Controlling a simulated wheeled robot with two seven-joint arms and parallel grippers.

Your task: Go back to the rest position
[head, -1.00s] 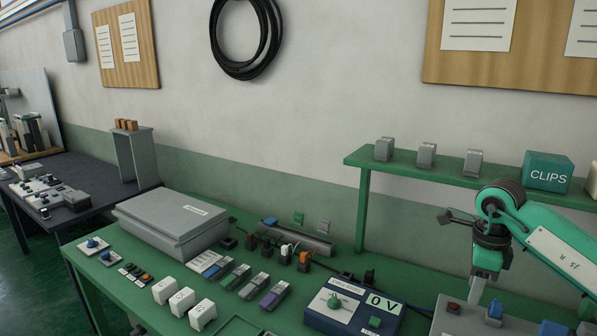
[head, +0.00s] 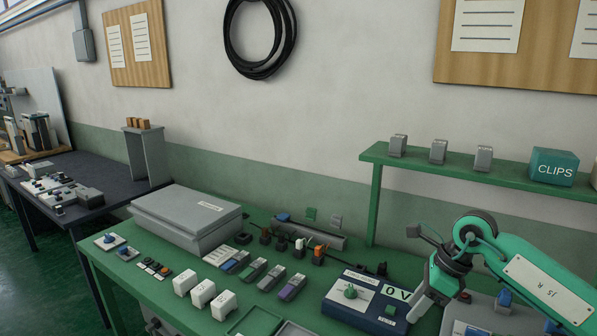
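My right arm reaches in from the right, green and white with a dark wrist. My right gripper (head: 417,311) hangs pointing down and left, just right of the blue meter box (head: 340,309) with a green knob and a "0 V" display. It overlaps the box's right edge in the picture; whether they touch is unclear. Its fingers are too small and turned away to show their gap, and I see nothing held. My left gripper is not in view.
The green bench (head: 150,290) carries a grey lidded case (head: 186,216), white blocks (head: 203,293), several small modules and a grey panel (head: 480,318) under my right arm. A green shelf (head: 430,168) with a CLIPS box (head: 553,167) stands behind.

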